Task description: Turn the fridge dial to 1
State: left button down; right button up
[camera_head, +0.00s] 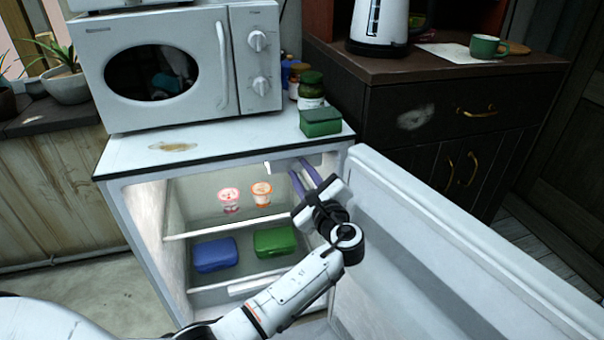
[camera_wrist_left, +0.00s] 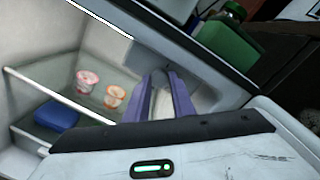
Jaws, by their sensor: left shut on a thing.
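The small white fridge (camera_head: 130,215) stands open, its door (camera_head: 450,265) swung out to the right. My left gripper (camera_head: 299,167) reaches into the upper right of the fridge opening, its purple fingers just under the top edge, beside a pale housing (camera_head: 278,167). In the left wrist view the fingers (camera_wrist_left: 162,80) are close together at this housing (camera_wrist_left: 195,75), with a pale piece (camera_wrist_left: 161,103) between them. The gripper is shut on what appears to be the fridge dial. The fingers mostly cover the dial, and its number marks cannot be read. My right gripper is out of view.
Two small cups (camera_head: 229,200) (camera_head: 261,193) stand on the upper shelf. A blue box (camera_head: 214,254) and a green box (camera_head: 275,241) sit below. A microwave (camera_head: 180,65), jars (camera_head: 311,88) and a green container (camera_head: 320,122) stand on top. The open door hems my arm in on the right.

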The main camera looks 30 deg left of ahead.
pick_arm(q)
jog(key=shift+f, duration=0.1)
jog(key=c, duration=1.5)
grip_release()
jog(key=shift+d, duration=0.1)
jog(key=p+v, duration=0.1)
jog(key=v, duration=0.9)
jog(key=shift+s, duration=0.15)
